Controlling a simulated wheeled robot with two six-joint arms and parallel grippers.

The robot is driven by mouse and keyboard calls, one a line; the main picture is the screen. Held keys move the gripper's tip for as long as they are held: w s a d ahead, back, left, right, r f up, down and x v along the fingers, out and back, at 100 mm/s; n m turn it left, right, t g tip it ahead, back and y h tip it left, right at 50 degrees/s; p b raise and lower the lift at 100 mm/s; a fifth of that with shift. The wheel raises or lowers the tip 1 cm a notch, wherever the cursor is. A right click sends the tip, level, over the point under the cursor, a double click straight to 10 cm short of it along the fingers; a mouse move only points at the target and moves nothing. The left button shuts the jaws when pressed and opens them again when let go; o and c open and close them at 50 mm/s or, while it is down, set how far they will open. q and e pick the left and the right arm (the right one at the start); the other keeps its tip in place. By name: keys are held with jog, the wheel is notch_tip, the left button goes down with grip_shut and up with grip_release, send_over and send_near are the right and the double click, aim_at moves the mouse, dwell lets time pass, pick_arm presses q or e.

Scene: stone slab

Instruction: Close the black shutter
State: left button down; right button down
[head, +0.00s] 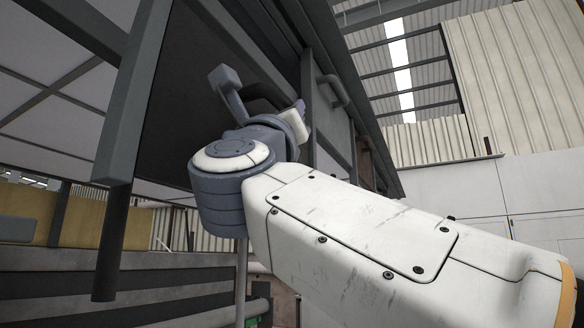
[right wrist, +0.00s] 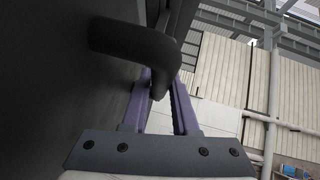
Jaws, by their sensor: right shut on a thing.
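The black shutter (head: 185,85) is a large dark panel in the upper middle of the head view. It fills the left of the right wrist view (right wrist: 45,90). A dark curved handle (right wrist: 130,42) stands out from it, and part of it shows behind my arm in the head view (head: 265,92). My right gripper (right wrist: 161,76) has purple fingers on both sides of the handle's end and is shut on it. In the head view this gripper (head: 301,106) is mostly hidden by its own wrist. My left gripper is not in view.
A grey frame post (head: 318,90) with a second grey handle (head: 333,90) stands just right of the gripper. A grey beam (head: 132,100) with a dark rod (head: 110,245) hangs at the left. Pale corrugated walls (head: 510,75) stand farther off at the right.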

jog(key=shift+w+f, duration=0.1)
jog(key=shift+f, duration=0.15)
jog(key=c, duration=0.7)
grip_release()
jog(key=shift+r, duration=0.1)
jog(key=b+v, duration=0.5)
jog(key=v, duration=0.5)
jog(key=shift+s+a+b, duration=0.1)
jog(key=shift+s+b, duration=0.15)
jog(key=shift+b, duration=0.1)
